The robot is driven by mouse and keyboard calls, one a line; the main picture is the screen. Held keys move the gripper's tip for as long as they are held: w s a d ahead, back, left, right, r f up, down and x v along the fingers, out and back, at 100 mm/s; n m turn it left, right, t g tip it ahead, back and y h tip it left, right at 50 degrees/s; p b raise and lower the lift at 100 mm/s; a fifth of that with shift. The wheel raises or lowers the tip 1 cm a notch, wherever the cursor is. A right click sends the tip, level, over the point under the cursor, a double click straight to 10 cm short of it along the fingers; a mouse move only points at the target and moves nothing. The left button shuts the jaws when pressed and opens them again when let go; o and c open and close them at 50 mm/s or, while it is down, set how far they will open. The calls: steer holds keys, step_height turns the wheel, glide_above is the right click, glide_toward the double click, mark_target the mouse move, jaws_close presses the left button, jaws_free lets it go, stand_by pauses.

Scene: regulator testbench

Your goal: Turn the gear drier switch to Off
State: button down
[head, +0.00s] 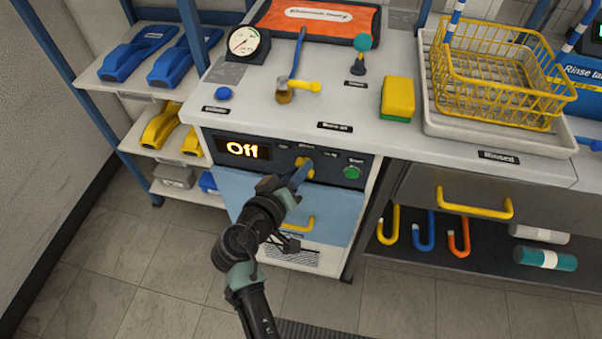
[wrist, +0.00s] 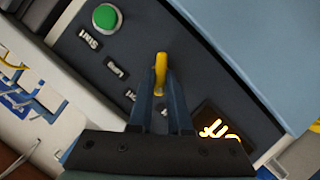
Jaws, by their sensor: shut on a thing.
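The gear drier has a dark control panel (head: 266,152) under the counter at the left. Its lit display (head: 243,150) reads "Off" in the head view. The yellow switch knob (head: 304,163) sits right of the display, and it also shows in the wrist view (wrist: 160,68). My gripper (head: 299,176) is at the panel, its two blue fingers shut on the yellow switch. In the wrist view the fingertips (wrist: 160,80) lie on either side of it. The fingers hide part of the knob and some panel labels.
A green button (head: 351,172) is right of the switch. Below the panel is a light blue door with a yellow handle (head: 297,223). A gauge (head: 247,43), a hammer-like tool (head: 293,75) and a sponge (head: 397,99) are on the counter above.

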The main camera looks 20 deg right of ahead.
steer(key=shift+f+n+h+b, duration=0.15)
steer(key=shift+n+h+b, duration=0.4)
steer(key=shift+n, duration=0.25)
steer(key=c, duration=0.9)
jaws_free()
steer(key=shift+o, duration=0.2)
steer(key=p+v, duration=0.1)
steer(key=v, duration=1.2)
steer(key=shift+w+a, duration=0.1)
